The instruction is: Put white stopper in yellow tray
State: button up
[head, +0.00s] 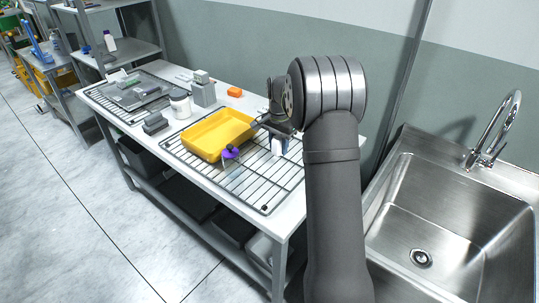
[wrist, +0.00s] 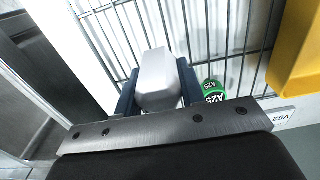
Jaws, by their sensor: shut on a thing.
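The white stopper (wrist: 158,78) is between the two dark blue fingers of my gripper (wrist: 157,90) in the wrist view. My gripper is shut on it, over the wire rack. In the head view the stopper (head: 277,147) shows as a small white piece at my gripper (head: 278,143), just right of the yellow tray. The yellow tray (head: 217,134) rests on the rack and looks empty inside. Its edge also shows at the right of the wrist view (wrist: 299,58). I cannot tell whether the stopper touches the rack.
A purple object (head: 230,152) is at the tray's front edge. A green-labelled item marked A25 (wrist: 214,95) is beside my right finger. A white jar (head: 180,104), a grey block device (head: 203,92) and an orange block (head: 235,92) stand behind. The wire rack (head: 262,190) is clear in front.

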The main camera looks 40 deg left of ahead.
aim_at(272, 163)
jog(key=shift+s+a+f, duration=0.15)
jog(key=shift+a+f, duration=0.25)
jog(key=shift+a, duration=0.25)
jog(key=shift+s+a+f, duration=0.15)
jog(key=shift+a+f, duration=0.25)
jog(key=shift+a, duration=0.2)
jog(key=shift+f, duration=1.95)
jog(key=shift+f, duration=0.1)
jog(key=o, duration=1)
jog(key=shift+o, duration=0.4)
notch_tip(272, 163, up, 12)
